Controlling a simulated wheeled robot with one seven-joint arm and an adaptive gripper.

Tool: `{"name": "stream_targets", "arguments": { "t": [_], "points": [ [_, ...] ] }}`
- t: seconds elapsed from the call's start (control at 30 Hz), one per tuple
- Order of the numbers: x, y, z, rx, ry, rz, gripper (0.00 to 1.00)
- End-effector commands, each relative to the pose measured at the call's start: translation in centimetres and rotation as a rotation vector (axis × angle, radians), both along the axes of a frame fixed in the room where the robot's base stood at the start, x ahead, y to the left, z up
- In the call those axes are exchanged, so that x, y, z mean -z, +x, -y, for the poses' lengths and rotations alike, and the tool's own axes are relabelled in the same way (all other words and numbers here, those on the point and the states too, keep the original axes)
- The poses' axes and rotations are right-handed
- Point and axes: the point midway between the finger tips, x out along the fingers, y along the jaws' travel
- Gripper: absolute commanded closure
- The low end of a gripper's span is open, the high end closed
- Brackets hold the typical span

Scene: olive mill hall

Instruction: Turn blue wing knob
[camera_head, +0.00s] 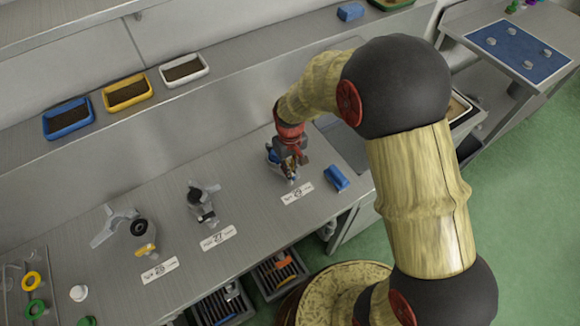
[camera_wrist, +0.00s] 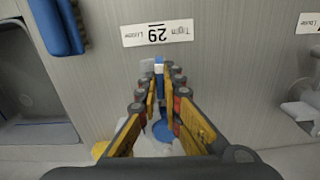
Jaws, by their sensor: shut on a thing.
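The blue wing knob shows in the wrist view (camera_wrist: 164,131) between and under my fingers, with a blue and white part at their tips. In the head view only a bit of blue (camera_head: 271,156) shows beside my gripper (camera_head: 288,160), which hides most of the fixture. My gripper, seen in the wrist view (camera_wrist: 159,82), points down over the fixture, with its yellow-padded fingers shut on the knob. A label (camera_wrist: 157,33) reading 29, with Tight and Loose, lies upside down in the wrist view just beyond the fingertips.
A blue block (camera_head: 336,178) lies right of the fixture, near the bench edge. Fixture 27 (camera_head: 203,199) and another with a black knob (camera_head: 139,228) stand to the left. Blue, yellow and white trays (camera_head: 184,70) line the back ledge. A sink (camera_wrist: 35,105) is beside the fixture.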

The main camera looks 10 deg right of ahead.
Motion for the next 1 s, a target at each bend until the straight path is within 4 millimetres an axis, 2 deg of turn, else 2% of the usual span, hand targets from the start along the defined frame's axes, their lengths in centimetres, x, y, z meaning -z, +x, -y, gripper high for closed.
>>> {"name": "stream_targets", "arguments": {
  "t": [1.0],
  "points": [
    [-0.15,0.15,-0.03,0.963,0.001,0.003,1.00]
  ]
}}
